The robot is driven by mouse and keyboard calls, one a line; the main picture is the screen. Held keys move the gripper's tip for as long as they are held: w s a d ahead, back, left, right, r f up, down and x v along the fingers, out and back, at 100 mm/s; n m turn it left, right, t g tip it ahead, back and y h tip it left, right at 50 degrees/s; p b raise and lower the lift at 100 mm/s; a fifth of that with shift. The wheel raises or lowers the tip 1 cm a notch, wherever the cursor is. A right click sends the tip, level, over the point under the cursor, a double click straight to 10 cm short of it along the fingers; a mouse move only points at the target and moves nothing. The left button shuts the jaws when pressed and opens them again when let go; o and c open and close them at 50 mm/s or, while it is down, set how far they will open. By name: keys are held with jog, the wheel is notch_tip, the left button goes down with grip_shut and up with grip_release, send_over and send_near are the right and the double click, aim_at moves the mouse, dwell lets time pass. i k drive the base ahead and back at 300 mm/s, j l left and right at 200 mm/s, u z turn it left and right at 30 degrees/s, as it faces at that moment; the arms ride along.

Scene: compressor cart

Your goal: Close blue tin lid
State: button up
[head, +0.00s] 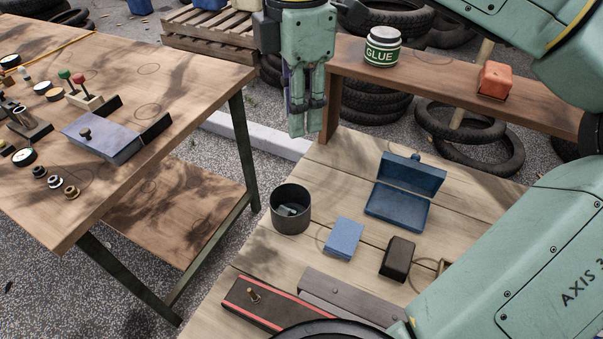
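The blue tin (398,213) stands open on the light plank table, right of its middle. Its lid (412,174) is hinged at the back and stands raised, tilted up from the base. The inside of the tin looks empty. My gripper (304,132) hangs pointing down, left of the tin and above the table's far left part. Its fingers appear close together, and I see nothing held between them. Whether they are fully shut is unclear.
A dark round can (290,209), a blue block (343,239) and a black block (397,258) stand near the tin. A raised shelf behind holds a glue jar (382,47) and an orange block (495,80). A wooden bench (200,75) stands left.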

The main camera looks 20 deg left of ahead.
aim_at(413, 175)
jog(key=k+j, duration=0.15)
jog(key=j, duration=0.15)
jog(key=k+j, duration=0.1)
jog(key=j, duration=0.25)
jog(key=k+j, duration=0.15)
jog(key=j, duration=0.15)
jog(key=k+j, duration=0.15)
jog(key=j, duration=0.15)
